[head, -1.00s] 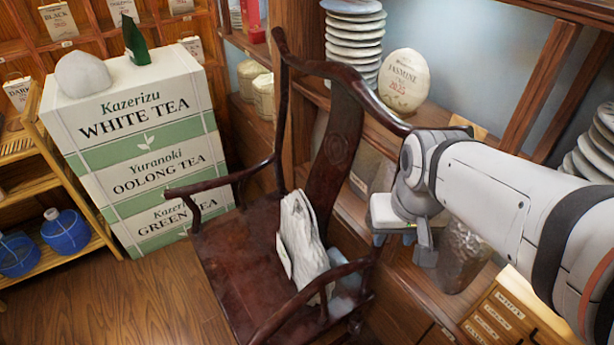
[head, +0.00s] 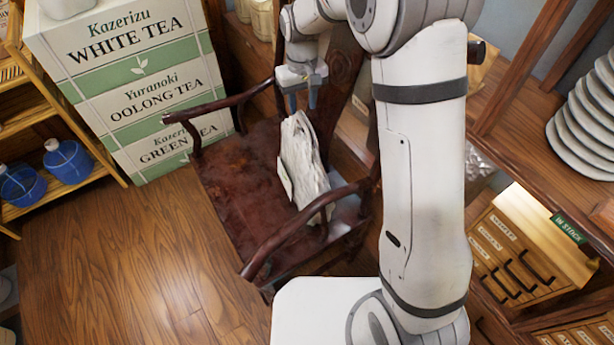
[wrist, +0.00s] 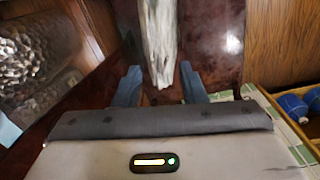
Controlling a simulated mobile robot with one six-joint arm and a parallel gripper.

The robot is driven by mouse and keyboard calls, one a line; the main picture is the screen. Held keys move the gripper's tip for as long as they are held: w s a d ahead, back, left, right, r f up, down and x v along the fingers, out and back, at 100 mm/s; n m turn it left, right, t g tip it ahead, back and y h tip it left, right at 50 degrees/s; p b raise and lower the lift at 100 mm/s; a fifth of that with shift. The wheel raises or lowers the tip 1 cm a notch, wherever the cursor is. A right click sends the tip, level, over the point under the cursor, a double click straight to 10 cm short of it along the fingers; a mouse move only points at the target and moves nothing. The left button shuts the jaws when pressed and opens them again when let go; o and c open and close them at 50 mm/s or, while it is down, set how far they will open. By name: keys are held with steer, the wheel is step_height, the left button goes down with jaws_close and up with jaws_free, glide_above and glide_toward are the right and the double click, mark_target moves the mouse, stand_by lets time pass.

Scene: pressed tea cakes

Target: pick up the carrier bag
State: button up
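The carrier bag (head: 304,165) is a pale, crumpled, narrow shape standing on the dark red wooden chair (head: 235,175), near its right armrest. My gripper (head: 302,104) is just above and behind the top of the bag, pointing down. In the wrist view, the two blue-grey fingers of my gripper (wrist: 161,82) are spread apart. The bag (wrist: 158,38) shows between them, its near end at fingertip level in the picture. I see no finger touching it, and I cannot tell the exact gap. The bag's far side is hidden.
The chair's right armrest (head: 290,235) curves close beside the bag. My arm covers much of the chair back. Stacked tea boxes (head: 140,90) stand left of the chair, and a drawer cabinet (head: 505,255) stands at right. The wooden floor (head: 130,270) at front left is clear.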

mark_target(305, 119)
steer(key=f, duration=0.7)
steer(key=shift+w+d+f, duration=0.1)
steer(key=shift+d+f, duration=0.1)
steer(key=shift+d, duration=0.05)
jaws_close()
steer(key=shift+r+p, duration=0.15)
steer(key=shift+p, duration=0.15)
stand_by(0.9)
